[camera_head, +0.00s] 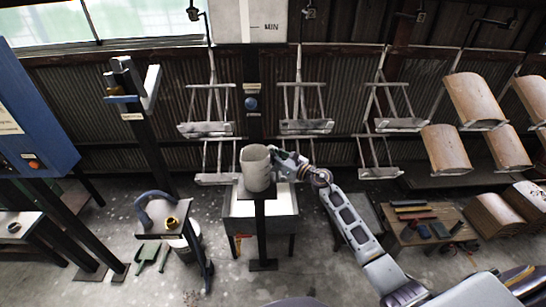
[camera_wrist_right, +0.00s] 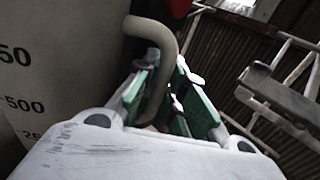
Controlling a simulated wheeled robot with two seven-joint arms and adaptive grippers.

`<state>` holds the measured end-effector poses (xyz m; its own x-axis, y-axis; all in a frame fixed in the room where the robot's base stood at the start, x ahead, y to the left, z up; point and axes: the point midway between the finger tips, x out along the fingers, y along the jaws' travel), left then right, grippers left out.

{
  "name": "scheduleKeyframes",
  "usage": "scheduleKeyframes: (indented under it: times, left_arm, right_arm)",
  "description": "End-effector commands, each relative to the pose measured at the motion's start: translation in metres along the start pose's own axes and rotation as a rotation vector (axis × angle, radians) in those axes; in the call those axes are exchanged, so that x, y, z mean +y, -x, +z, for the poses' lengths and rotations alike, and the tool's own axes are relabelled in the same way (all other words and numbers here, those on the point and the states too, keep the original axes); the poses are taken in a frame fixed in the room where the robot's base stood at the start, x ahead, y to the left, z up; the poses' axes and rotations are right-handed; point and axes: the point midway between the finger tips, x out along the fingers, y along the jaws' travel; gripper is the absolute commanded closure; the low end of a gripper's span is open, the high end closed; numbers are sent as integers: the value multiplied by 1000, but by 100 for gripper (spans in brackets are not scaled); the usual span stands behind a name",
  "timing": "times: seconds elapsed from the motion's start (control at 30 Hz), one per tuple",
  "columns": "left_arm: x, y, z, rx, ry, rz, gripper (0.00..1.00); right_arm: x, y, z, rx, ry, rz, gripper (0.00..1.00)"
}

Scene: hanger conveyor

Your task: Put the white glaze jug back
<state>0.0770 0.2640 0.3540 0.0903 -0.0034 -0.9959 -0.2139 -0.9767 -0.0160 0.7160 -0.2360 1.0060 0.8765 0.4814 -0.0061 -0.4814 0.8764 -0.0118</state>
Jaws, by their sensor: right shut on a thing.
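The white glaze jug (camera_head: 258,170) stands upright at the top of a dark post stand (camera_head: 260,232). I cannot tell whether its base touches the stand's plate. In the right wrist view the jug (camera_wrist_right: 62,60) fills the left side, with printed volume marks. My right gripper (camera_head: 292,163) is at the jug's right side. In the wrist view its green-padded fingers (camera_wrist_right: 165,92) are closed around the jug's curved handle (camera_wrist_right: 160,45). My left gripper is not in view.
Empty hanger racks (camera_head: 305,126) hang behind the jug. Hangers at right carry curved tan tiles (camera_head: 474,100). A grey basin (camera_head: 285,222) stands behind the post.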

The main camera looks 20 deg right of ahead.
Motion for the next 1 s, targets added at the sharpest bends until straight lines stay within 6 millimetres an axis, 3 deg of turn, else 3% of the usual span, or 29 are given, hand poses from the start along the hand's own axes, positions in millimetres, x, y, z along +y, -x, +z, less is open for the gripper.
scheduleKeyframes:
  times: [0.57, 0.6, 0.73, 1.0]
  left_arm:
    - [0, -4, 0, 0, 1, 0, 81]
    - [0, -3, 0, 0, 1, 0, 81]
    - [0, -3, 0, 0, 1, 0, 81]
    - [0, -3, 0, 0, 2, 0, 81]
  right_arm:
    - [0, 0, -5, -4, 0, 0, 100]
    - [0, 0, -7, 0, 0, 0, 85]
    - [0, 0, -7, 0, 0, 0, 68]
    - [0, 0, -7, 0, 0, 0, 67]
